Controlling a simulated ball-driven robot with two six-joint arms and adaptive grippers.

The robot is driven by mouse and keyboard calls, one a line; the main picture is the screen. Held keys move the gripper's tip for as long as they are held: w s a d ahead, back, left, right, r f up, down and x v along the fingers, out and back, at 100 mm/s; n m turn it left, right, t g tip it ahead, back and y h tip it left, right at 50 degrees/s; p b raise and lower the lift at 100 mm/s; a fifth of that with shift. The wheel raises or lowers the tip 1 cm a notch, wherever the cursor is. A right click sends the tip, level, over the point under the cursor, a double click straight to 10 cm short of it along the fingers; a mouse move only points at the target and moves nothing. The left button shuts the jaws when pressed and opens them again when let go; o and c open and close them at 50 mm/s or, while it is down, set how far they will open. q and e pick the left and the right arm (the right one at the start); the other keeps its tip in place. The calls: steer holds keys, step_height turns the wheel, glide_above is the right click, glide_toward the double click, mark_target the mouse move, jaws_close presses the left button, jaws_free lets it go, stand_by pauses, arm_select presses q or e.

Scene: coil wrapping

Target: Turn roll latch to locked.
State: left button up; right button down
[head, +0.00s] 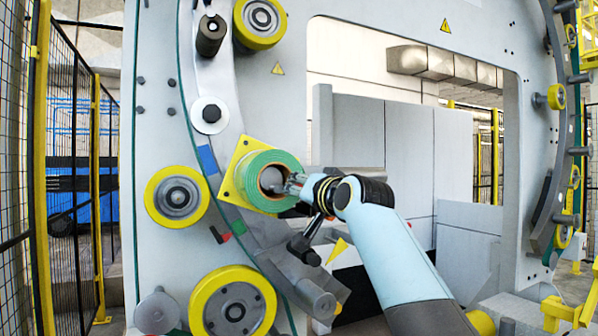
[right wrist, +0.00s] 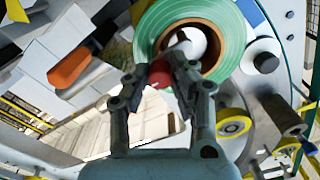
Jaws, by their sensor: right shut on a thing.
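A green roll (head: 271,161) with a brown core sits on a yellow plate (head: 232,172) on the machine's grey ring; the roll also shows in the right wrist view (right wrist: 225,68). My right gripper (head: 290,184) reaches in from the right, its tips in front of the roll's core. In the right wrist view, its two fingers (right wrist: 163,72) are close around a small red piece (right wrist: 160,75), which I take for the roll latch. A pale round hub end (right wrist: 189,42) shows inside the core. The fingers partly hide the latch; its turn position cannot be told. My left gripper is out of view.
Yellow-rimmed rollers (head: 177,196) and (head: 233,305) stand out from the machine panel left of and below the roll. A dark peg (head: 210,35) is above. A large opening (head: 400,130) is to the right. A mesh fence (head: 70,160) is at far left.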

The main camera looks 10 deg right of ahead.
steer(key=shift+a+f+m+p, duration=0.1)
steer(key=shift+f+m+p, duration=0.25)
steer(key=shift+m+p, duration=0.7)
steer(key=shift+a+f+m+p, duration=0.1)
steer(key=shift+f+m+p, duration=0.3)
steer(key=shift+m+p, duration=0.6)
steer(key=shift+a+f+m+p, duration=0.1)
steer(key=shift+f+m+p, duration=0.25)
steer(key=shift+m+p, duration=0.7)
steer(key=shift+m, duration=0.3)
steer(key=c, duration=1.1)
jaws_free()
steer(key=shift+r, duration=0.1)
steer(key=s, duration=0.4)
steer(key=s+d, duration=0.1)
steer(key=s, duration=0.3)
steer(key=s+d, duration=0.1)
steer(key=s, duration=0.3)
steer(key=shift+d, duration=0.1)
steer(key=shift+w, duration=0.1)
